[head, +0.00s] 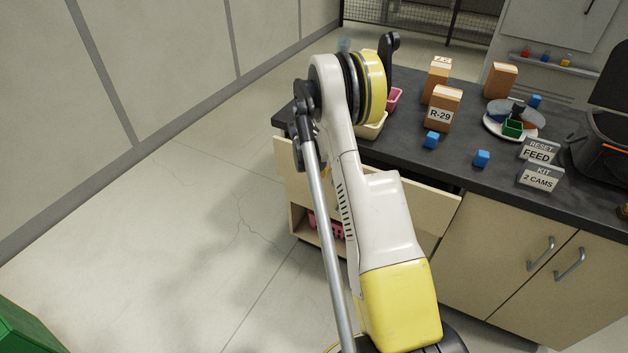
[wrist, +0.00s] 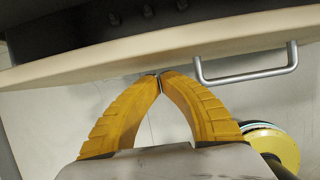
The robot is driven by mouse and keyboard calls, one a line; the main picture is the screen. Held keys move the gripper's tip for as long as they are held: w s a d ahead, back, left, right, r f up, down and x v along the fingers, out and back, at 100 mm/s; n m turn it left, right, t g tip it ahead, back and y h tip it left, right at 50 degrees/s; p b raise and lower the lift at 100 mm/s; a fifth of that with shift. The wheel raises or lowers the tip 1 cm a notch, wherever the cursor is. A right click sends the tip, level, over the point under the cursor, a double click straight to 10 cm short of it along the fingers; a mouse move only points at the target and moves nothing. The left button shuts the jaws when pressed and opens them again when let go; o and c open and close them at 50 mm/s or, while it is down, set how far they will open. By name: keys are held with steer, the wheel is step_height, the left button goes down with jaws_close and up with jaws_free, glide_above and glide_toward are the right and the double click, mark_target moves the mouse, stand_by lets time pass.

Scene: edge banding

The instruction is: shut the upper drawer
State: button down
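The upper drawer (head: 428,200) stands pulled out from under the dark counter, with a dark gap behind its cream front. My arm covers the middle of that front in the head view. In the wrist view the cream drawer front (wrist: 110,58) runs across the top, with a silver bar handle (wrist: 247,77) to the right of my fingertips. My gripper (wrist: 160,79) has yellow ribbed fingers whose tips meet with nothing seen between them. The tips are close to the drawer front, left of the handle; I cannot tell whether they touch it. The head view hides the fingers behind my arm.
The counter (head: 500,185) holds boxes, blue cubes, a round plate (head: 493,128) and small label signs. Below the drawer, a pink basket (head: 318,225) sits in an open compartment. Cupboard doors with handles (head: 541,254) are at the right. The floor (head: 180,230) at left is clear.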

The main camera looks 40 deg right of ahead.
steer(key=shift+w+d, duration=0.15)
steer(key=shift+d, duration=0.1)
steer(key=d, duration=0.1)
steer(key=w+d, duration=0.1)
steer(key=d, duration=0.1)
steer(key=w+d, duration=0.1)
steer(key=d, duration=0.1)
steer(key=shift+w+d, duration=0.1)
steer(key=shift+d, duration=0.1)
